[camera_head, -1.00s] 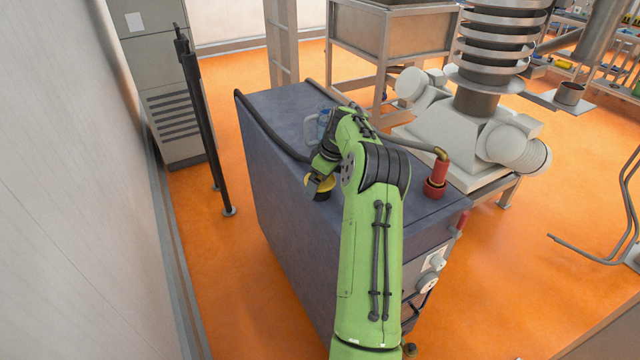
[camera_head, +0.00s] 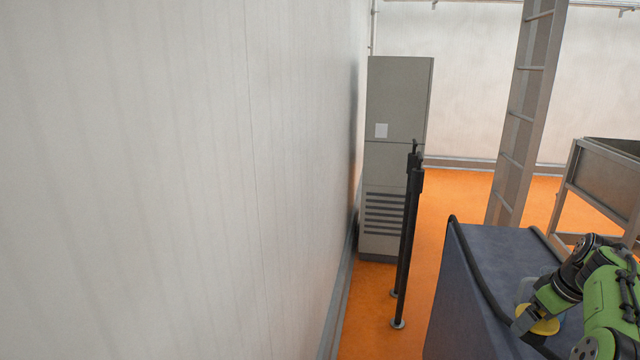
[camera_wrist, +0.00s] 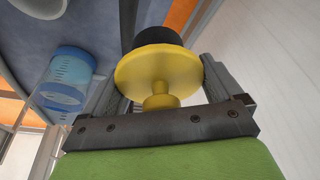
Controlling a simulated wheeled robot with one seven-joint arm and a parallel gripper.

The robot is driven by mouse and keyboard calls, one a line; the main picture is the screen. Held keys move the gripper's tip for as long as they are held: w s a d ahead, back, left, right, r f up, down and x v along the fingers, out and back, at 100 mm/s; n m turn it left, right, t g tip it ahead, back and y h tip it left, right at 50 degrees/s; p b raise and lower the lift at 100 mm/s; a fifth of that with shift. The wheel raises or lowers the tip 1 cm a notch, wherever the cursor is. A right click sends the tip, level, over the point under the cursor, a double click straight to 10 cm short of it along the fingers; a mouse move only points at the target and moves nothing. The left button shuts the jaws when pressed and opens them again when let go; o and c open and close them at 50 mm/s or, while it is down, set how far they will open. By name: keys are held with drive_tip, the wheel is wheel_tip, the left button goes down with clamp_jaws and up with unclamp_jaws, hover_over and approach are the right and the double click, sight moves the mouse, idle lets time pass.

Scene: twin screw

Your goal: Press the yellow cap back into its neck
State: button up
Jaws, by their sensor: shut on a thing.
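The yellow cap (camera_wrist: 158,72) is a round disc with a short stem, held between the two fingers of my gripper (camera_wrist: 160,80) in the wrist view. A black cylindrical part (camera_wrist: 158,37) lies directly beyond the cap; I cannot tell whether it belongs to the cap or is the neck. In the head view the yellow cap (camera_head: 545,326) shows at my gripper (camera_head: 532,322), low over the dark bench (camera_head: 463,300) near its left side. The gap between cap and bench is not clear.
A translucent blue container (camera_wrist: 65,78) is left of my gripper in the wrist view. A black hose (camera_head: 482,275) runs along the bench's left edge. Black posts (camera_head: 408,240) and a grey cabinet (camera_head: 395,160) stand beyond, with orange floor between. A pale wall fills the left.

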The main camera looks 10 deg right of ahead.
wheel_tip(320, 180, up, 5)
drive_tip(key=p, duration=0.3)
drive_tip(key=shift+r+p, duration=0.2)
drive_tip(key=shift+p, duration=0.15)
drive_tip(key=w+a+f+m+b, duration=0.15)
drive_tip(key=w+a+f, duration=0.25)
drive_tip(key=a+f, duration=0.55)
drive_tip(key=w+a+f+m+b, duration=0.1)
drive_tip(key=w+a+f+b, duration=0.2)
drive_tip(key=a+f, duration=0.65)
drive_tip(key=s+a+f+b, duration=0.1)
drive_tip(key=s+a+f, duration=0.4)
drive_tip(key=a, duration=0.4)
drive_tip(key=s+a+f+b, duration=0.1)
drive_tip(key=s+a+f, duration=0.4)
drive_tip(key=a+f, duration=0.2)
drive_tip(key=shift+s+a+f+h+b, duration=0.2)
drive_tip(key=shift+a+h+b, duration=0.15)
drive_tip(key=shift+a, duration=0.55)
